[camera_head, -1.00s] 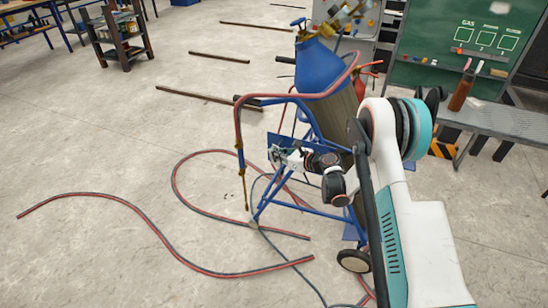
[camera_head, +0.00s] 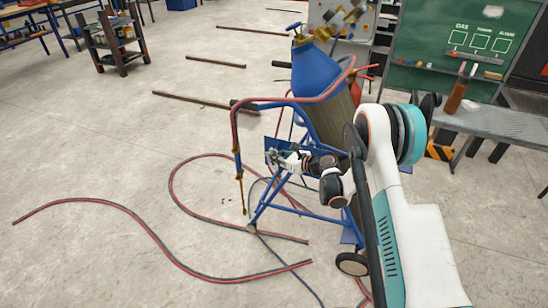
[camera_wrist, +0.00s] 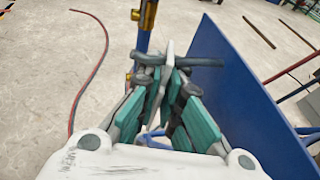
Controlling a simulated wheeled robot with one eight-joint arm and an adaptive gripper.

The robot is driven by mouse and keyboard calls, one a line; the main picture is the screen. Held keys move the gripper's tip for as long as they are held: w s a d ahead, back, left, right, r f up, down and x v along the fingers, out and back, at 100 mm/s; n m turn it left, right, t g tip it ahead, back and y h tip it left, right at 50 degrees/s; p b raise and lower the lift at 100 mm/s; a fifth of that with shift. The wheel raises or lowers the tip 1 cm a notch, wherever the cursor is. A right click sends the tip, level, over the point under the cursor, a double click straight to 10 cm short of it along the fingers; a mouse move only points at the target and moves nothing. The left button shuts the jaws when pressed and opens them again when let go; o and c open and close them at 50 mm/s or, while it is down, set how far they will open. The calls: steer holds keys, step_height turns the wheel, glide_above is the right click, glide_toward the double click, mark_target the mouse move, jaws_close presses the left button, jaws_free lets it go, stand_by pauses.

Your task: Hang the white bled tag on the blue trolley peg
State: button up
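In the wrist view, a thin white strip, which looks like the tag seen nearly edge-on (camera_wrist: 169,50), stands between my fingertips. My gripper (camera_wrist: 165,76) has teal-padded fingers closed in on it. A dark blue-grey bar, apparently the peg (camera_wrist: 202,62), runs crosswise at the fingertips from the blue trolley panel (camera_wrist: 235,75). The tag meets or crosses this bar; I cannot tell whether the bar passes through its hole. In the head view my gripper (camera_head: 283,160) is at the blue trolley's panel (camera_head: 277,143), and the tag is too small to make out.
The trolley carries a blue-topped gas cylinder (camera_head: 317,68). A torch with brass fittings (camera_wrist: 148,14) hangs close to my fingertips. Red and grey hoses (camera_head: 140,222) loop over the floor. A bench (camera_head: 500,122) stands at the right. Floor at the left is mostly clear.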

steer(key=shift+o, duration=1.4)
steer(key=v, duration=1.2)
steer(key=s+d+r+n+h, duration=0.1)
steer(key=s+r+n+h, duration=0.1)
steer(key=s+r+n, duration=0.35)
steer(key=s+d+r+n+g+h, duration=0.1)
steer(key=s+r+n+h, duration=0.15)
steer(key=r, duration=0.55)
steer(key=s+d+r+n+h, duration=0.1)
steer(key=s+d+r+n, duration=0.1)
steer(key=s+r+n, duration=0.4)
steer(key=s+d+r+n+h, duration=0.1)
steer(key=s+d+n+h, duration=0.1)
steer(key=s, duration=0.6)
steer(key=s+d+r+n+h, duration=0.2)
steer(key=s+d+n, duration=0.2)
steer(key=s, duration=0.4)
steer(key=s+d+r+n+h, duration=0.2)
steer(key=s+n, duration=0.3)
steer(key=s, duration=0.4)
steer(key=shift+d, duration=0.6)
steer(key=shift+h, duration=0.25)
